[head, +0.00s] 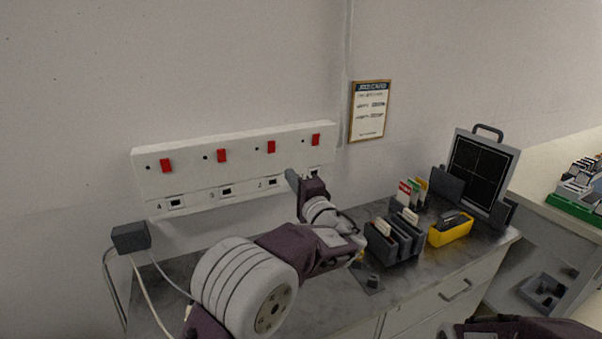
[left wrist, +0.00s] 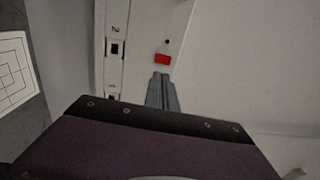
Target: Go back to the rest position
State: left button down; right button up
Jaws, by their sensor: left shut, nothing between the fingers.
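My left arm reaches in from the left in the head view, over the marbled counter. My left gripper (head: 291,175) is shut and empty in front of the lower right part of a white wall panel (head: 190,151), near the sockets marked 1 and 2. In the left wrist view the closed fingers (left wrist: 162,80) point at the panel, just below a red switch (left wrist: 162,59). I cannot tell whether they touch it. Part of my right arm (head: 530,329) shows at the bottom right; its gripper is out of view.
A dark plug block (head: 131,237) with cables is at the left. A dark divided holder (head: 397,243), a yellow dispenser (head: 451,233) and an upright framed black panel (head: 480,172) stand on the counter's right. A green tray (head: 575,209) is on the far-right bench.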

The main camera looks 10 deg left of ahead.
pick_arm(q)
jog(key=s+a+r+n+g+y, duration=0.3)
jog(key=a, duration=0.7)
jog(key=s+a+f+n+g+h+p, duration=0.1)
jog(key=s+a+f+n+g+h, duration=0.1)
jog(key=s+a+f+g, duration=0.45)
jog(key=s+a+f+n+g+h+p, duration=0.1)
jog(key=s+a+f+n+g+h, duration=0.15)
jog(key=s+f, duration=0.65)
jog(key=s+d+f+n+g+h, duration=0.25)
jog(key=s+d+f+h, duration=0.2)
jog(key=s+f, duration=0.55)
jog(key=s+d+f+h, duration=0.2)
jog(key=d, duration=0.3)
jog(key=s+d+f+n+h, duration=0.1)
jog(key=s+d+f+h, duration=0.1)
jog(key=d, duration=0.3)
jog(key=shift+s+d+f+h, duration=0.25)
jog(key=shift+f+h, duration=0.1)
jog(key=shift+h, duration=0.15)
